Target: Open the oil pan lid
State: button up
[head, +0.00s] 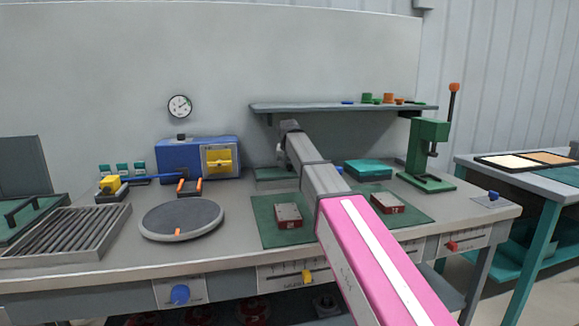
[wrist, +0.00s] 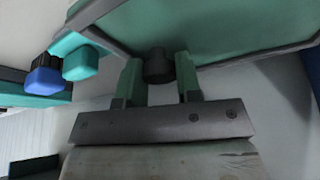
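The oil pan lid appears to be the green panel with a grey rim (wrist: 235,30) that fills the top of the wrist view. A dark round knob (wrist: 158,66) stands out from it. My gripper (wrist: 159,68) has its two green fingers on either side of this knob, which nearly fills the space between them. Whether both fingers press on it is unclear. In the head view, a low green-topped, grey-rimmed tray (head: 272,173) at the back of the bench seems to be this pan.
A teal box (head: 368,169) and a green press (head: 427,155) stand to the right, a blue machine (head: 195,157) to the left. A grey turntable (head: 181,219) and two red blocks (head: 289,216) are nearer. A shelf (head: 340,107) hangs above.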

aim_at(281, 172)
grip_shut()
jog(key=shift+r, duration=0.1)
jog(key=shift+a+r+h, duration=0.35)
jog(key=shift+r+h, duration=0.15)
jog(key=shift+r, duration=0.3)
jog(key=a+r+h, duration=0.1)
jog(key=a+r+t+h, duration=0.1)
jog(key=r, duration=0.1)
jog(key=s+a+r+n+h, duration=0.1)
jog(key=r+h, duration=0.1)
jog(key=shift+t, duration=0.3)
jog(key=s+a+r+n+t+h, duration=0.2)
jog(key=a+t+h, duration=0.1)
jog(key=a+h, duration=0.3)
jog(key=s+a+r+n+t+h, duration=0.1)
jog(key=s+a+n+t+h, duration=0.1)
jog(key=a, duration=0.9)
jog(key=shift+s+a+r+n+t+h, duration=0.45)
jog(key=shift+t+h, duration=0.55)
jog(key=shift+h, duration=0.9)
jog(key=shift+s+d+f, duration=0.1)
jog(key=shift+s+d, duration=0.05)
